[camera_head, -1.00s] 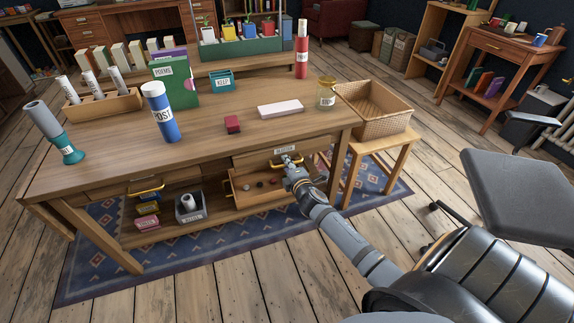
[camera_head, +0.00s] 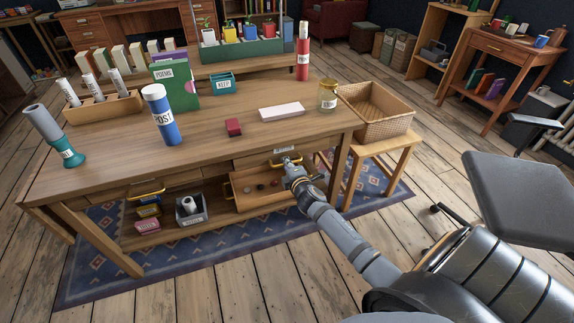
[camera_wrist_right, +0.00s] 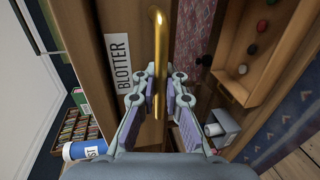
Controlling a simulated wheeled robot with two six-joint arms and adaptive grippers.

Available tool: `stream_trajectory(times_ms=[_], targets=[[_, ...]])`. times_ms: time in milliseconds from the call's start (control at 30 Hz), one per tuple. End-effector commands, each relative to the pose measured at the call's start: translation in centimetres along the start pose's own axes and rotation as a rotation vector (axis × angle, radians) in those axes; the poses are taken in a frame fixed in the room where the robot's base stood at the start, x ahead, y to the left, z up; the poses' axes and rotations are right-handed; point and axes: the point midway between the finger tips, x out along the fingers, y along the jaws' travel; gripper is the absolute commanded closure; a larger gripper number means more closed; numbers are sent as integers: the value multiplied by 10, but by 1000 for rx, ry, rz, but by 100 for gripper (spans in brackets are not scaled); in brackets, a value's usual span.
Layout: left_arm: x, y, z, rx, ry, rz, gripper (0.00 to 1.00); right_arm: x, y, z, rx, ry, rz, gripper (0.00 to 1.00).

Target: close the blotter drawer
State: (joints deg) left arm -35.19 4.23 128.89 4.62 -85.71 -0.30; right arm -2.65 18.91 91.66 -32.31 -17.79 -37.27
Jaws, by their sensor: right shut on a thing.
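The blotter drawer (camera_head: 262,158) is in the front of the wooden table (camera_head: 215,135). Its white BLOTTER label (camera_wrist_right: 119,62) reads clearly in the wrist view. Its brass handle (camera_wrist_right: 157,45) runs between the fingers of my right gripper (camera_wrist_right: 157,95). In the head view the right gripper (camera_head: 290,167) is at the drawer front and is shut on the handle. The drawer front looks close to the table front; I cannot tell whether a small gap is left. The gripper hides part of the handle. My left gripper is not in view.
Below is an open wooden tray-like drawer (camera_head: 266,200) with small round knobs. A grey bin (camera_head: 192,215) stands left of it. A wicker basket (camera_head: 375,112) on a stool is to the right. A black chair (camera_head: 500,250) is near my arm.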

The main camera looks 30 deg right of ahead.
Motion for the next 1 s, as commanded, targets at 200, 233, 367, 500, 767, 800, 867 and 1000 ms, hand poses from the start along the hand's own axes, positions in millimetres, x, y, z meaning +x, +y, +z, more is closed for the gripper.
stream_trajectory(times_ms=[200, 233, 367, 500, 767, 800, 867, 1000], targets=[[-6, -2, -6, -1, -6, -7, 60, 8, 4, 0, -1, 0, 3, 100], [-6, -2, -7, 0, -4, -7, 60, 8, 4, 0, -1, 0, 3, 100], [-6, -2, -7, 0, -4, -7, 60, 8, 4, 0, -1, 0, 4, 92], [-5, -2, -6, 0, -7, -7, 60, 8, 4, 0, -1, 0, 4, 81], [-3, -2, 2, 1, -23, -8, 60, 6, 4, 0, -1, 1, 3, 81], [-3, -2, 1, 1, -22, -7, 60, 3, 3, 0, -2, 1, 2, 81], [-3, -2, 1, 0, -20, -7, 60, -5, 2, 0, -4, 1, 1, 81], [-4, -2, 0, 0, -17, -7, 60, -37, 2, 0, -5, 1, 0, 81]])
